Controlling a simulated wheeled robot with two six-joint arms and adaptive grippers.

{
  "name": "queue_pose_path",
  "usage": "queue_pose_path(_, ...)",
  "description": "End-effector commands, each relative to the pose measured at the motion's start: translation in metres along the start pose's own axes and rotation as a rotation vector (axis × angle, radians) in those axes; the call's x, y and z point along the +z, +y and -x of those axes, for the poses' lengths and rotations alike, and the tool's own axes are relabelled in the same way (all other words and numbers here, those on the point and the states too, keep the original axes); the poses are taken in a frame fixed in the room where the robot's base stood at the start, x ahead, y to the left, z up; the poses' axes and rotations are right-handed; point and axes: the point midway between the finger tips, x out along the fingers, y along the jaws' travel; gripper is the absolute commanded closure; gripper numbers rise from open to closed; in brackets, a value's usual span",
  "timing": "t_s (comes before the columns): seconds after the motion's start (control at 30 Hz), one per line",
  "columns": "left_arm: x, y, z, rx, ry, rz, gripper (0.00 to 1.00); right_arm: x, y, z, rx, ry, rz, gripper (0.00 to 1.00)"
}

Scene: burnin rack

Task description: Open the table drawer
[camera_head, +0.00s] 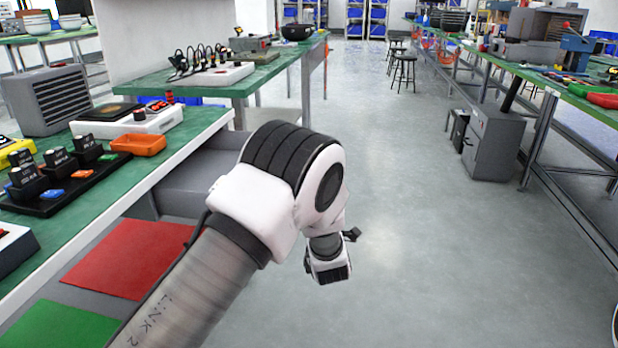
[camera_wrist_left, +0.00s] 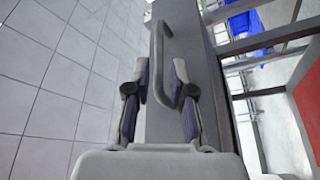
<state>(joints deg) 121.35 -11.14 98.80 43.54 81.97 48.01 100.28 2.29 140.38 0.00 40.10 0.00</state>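The grey table drawer (camera_head: 190,185) sits under the green-topped table at the left, partly hidden by my left arm. In the left wrist view the drawer (camera_wrist_left: 200,50) is a grey body with a curved grey bar handle (camera_wrist_left: 163,58). My left gripper (camera_wrist_left: 160,80) is open, with its two fingers apart on either side of the handle. I cannot tell whether the fingers touch it. In the head view only the gripper's back (camera_head: 329,265) shows, low beside the drawer, and the handle is hidden.
The green table (camera_head: 175,150) carries a grey vented box (camera_head: 47,100), an orange tray (camera_head: 138,145) and a black board with several modules (camera_head: 65,185). A red panel (camera_head: 130,258) and a green panel (camera_head: 60,328) lie below its edge. The grey aisle floor (camera_head: 430,250) is clear.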

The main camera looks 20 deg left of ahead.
Motion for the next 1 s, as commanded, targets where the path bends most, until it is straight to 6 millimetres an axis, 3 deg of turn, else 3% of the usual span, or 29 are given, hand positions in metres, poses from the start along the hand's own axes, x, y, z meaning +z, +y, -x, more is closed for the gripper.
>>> queue_pose_path(0.1, 0.001, 0.001, 0.032, 0.002, -0.004, -0.004, 0.77, 0.000, 0.000, 0.000, 0.000, 0.000, 0.000, 0.60)
queue_pose_path(0.3, 0.001, 0.000, 0.060, 0.001, -0.001, -0.001, 0.77, 0.000, 0.000, 0.000, 0.000, 0.000, 0.000, 0.60)
queue_pose_path(0.8, 0.002, -0.004, 0.064, -0.005, -0.003, -0.004, 0.77, 0.000, 0.000, 0.000, 0.000, 0.000, 0.000, 0.60)
queue_pose_path(0.87, 0.005, -0.017, 0.066, -0.025, -0.010, -0.013, 0.77, 0.000, 0.000, 0.000, 0.000, 0.000, 0.000, 0.60)
queue_pose_path(0.97, 0.004, -0.067, 0.073, -0.111, -0.021, -0.051, 0.77, 0.000, 0.000, 0.000, 0.000, 0.000, 0.000, 0.60)
queue_pose_path(1.0, 0.002, -0.097, 0.081, -0.161, -0.045, -0.082, 0.77, 0.000, 0.000, 0.000, 0.000, 0.000, 0.000, 0.60)
